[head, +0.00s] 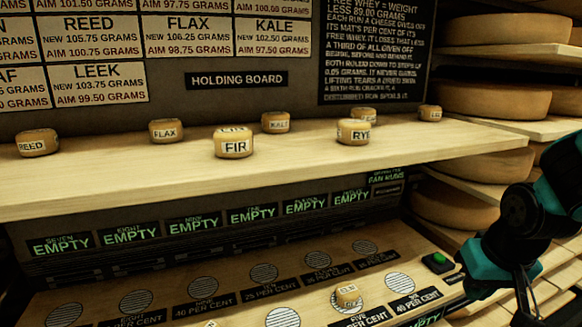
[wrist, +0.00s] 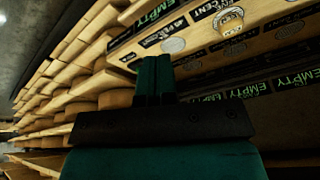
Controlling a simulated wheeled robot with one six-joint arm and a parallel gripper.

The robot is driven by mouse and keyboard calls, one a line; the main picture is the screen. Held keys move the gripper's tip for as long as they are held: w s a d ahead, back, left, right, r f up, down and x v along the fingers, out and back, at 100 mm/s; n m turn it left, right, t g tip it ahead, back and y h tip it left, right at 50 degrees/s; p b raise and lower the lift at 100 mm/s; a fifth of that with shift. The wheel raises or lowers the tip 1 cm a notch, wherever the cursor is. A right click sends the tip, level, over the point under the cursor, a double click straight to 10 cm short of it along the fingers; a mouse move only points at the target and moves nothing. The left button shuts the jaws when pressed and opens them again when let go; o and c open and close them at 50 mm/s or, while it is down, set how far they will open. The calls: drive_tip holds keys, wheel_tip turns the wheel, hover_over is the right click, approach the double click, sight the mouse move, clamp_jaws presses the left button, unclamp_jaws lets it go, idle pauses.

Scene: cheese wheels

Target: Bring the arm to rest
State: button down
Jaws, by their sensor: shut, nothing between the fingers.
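My gripper (wrist: 153,78) is shut and empty in the wrist view, its two teal fingers pressed together. In the head view my teal and black arm is at the lower right, beside the right end of the lower board. The gripper there runs toward the bottom edge, partly cut off. It touches no cheese that I can see.
Small labelled cheeses, among them FIR (head: 234,144), RYE (head: 353,133) and FLAX (head: 166,131), stand on the holding board (head: 100,185). One small cheese (head: 348,296) sits on the lower board near a green button (head: 439,258). Shelves of large cheese wheels (head: 490,102) stand at right.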

drive_tip(key=s+a+r+n+g+y+p, duration=0.3)
drive_tip(key=s+a+r+n, duration=0.5)
drive_tip(key=s+a+r, duration=0.3)
drive_tip(key=s+a+y, duration=0.1)
drive_tip(key=s+a, duration=0.3)
drive_tip(key=shift+s, duration=0.25)
drive_tip(key=shift+a, duration=0.1)
idle(1.7)
